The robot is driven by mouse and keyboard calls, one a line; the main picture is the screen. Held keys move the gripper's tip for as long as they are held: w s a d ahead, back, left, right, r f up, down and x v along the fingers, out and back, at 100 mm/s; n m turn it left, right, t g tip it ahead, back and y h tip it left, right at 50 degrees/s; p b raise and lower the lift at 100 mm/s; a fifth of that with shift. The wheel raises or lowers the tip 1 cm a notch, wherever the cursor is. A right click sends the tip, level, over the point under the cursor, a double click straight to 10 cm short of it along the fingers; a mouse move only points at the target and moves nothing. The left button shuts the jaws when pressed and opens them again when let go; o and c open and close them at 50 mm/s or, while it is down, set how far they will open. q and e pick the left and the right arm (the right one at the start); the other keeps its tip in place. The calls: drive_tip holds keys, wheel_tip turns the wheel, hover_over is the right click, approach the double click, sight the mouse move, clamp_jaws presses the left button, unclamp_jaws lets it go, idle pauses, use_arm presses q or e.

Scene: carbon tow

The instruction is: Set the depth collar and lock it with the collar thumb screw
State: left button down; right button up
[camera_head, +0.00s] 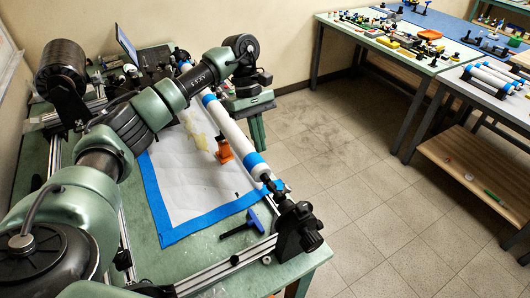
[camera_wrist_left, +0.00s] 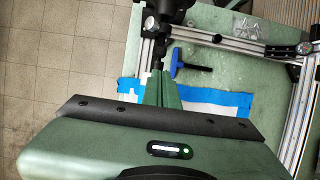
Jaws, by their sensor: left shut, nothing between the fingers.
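My left gripper (camera_head: 260,145) points down in the head view, over the floor side of the white tube (camera_head: 236,138). Its green fingers (camera_wrist_left: 161,76) are shut and empty in the left wrist view. A dark shaft with a collar-like ring (camera_head: 267,179) joins the tube's near end to the black end stand (camera_head: 298,232), which has dark knobs. The shaft also shows past my fingertips in the left wrist view (camera_wrist_left: 157,63). I cannot make out for certain which part is the depth collar or its thumb screw. My right gripper is not in view.
A blue T-handled tool (camera_head: 252,221) lies on the green bench (camera_head: 205,254), beside the blue-taped white sheet (camera_head: 190,185). An orange piece (camera_head: 223,150) stands beside the tube. A metal rail (camera_head: 225,268) runs along the bench front. Other tables stand at right; the floor between is clear.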

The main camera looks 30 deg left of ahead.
sight(268, 182)
use_arm(q)
drive_tip(key=p+x, duration=0.2)
drive_tip(key=x, duration=0.2)
drive_tip(key=p+x, duration=0.2)
drive_tip(key=x, duration=0.2)
drive_tip(key=shift+s+d, duration=0.2)
drive_tip(key=shift+d, duration=0.05)
drive_tip(key=shift+s+d+p, duration=0.3)
drive_tip(key=shift+d+p, duration=0.15)
drive_tip(key=shift+d, duration=0.05)
drive_tip(key=shift+s+d+p, duration=0.3)
drive_tip(key=shift+d+p, duration=0.15)
drive_tip(key=shift+d, duration=0.05)
drive_tip(key=shift+s+d, duration=0.3)
drive_tip(key=shift+d, duration=0.2)
drive_tip(key=shift+f, duration=0.1)
